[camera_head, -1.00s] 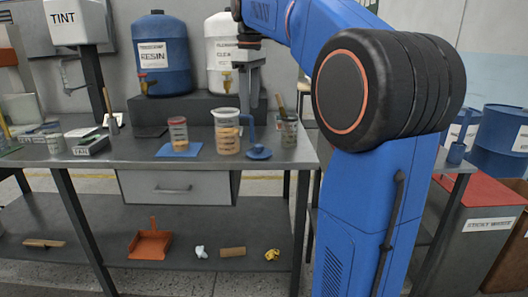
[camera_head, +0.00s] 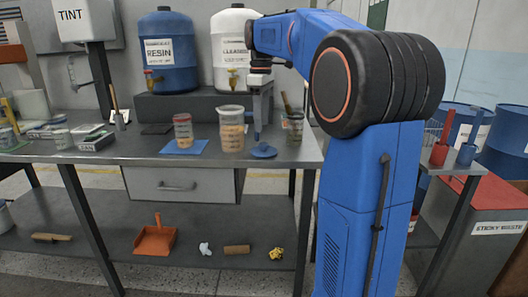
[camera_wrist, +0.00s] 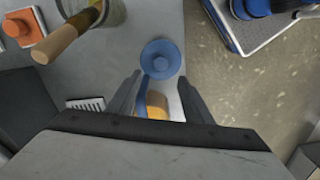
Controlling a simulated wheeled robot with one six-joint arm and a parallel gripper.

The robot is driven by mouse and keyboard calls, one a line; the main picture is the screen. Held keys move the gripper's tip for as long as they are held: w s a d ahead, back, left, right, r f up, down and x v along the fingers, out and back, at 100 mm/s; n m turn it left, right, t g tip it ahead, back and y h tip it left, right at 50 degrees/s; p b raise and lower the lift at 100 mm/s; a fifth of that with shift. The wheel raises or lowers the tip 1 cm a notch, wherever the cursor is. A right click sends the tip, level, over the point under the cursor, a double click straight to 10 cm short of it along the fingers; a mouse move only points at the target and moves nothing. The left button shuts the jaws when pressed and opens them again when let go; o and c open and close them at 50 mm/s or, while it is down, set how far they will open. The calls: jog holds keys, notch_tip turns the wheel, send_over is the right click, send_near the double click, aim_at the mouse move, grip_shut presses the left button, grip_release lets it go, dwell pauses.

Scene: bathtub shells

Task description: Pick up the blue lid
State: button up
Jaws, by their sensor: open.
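The blue lid (camera_head: 264,151) lies flat on the grey workbench near its front right edge. In the wrist view the round lid (camera_wrist: 161,58) has a raised ring and sits just beyond my fingertips. My gripper (camera_head: 260,122) points down above the lid, open; the wrist view shows its two fingers (camera_wrist: 159,80) apart. A jug with tan contents (camera_head: 231,130) stands just left of my gripper. A blue piece, seemingly its handle, and its yellowish side show between the fingers in the wrist view, partly hidden by my gripper.
A jar with a brush (camera_head: 293,125) stands right of the lid. The blue resin barrel (camera_head: 168,52) and white cleaner barrel (camera_head: 232,48) stand on a raised dark block behind.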

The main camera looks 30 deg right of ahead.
aim_at(263, 143)
jog(key=shift+s+d+f, duration=0.1)
jog(key=shift+f, duration=1.75)
jog(key=shift+s+d+f, duration=0.1)
jog(key=shift+f, duration=1.75)
jog(key=c, duration=1.1)
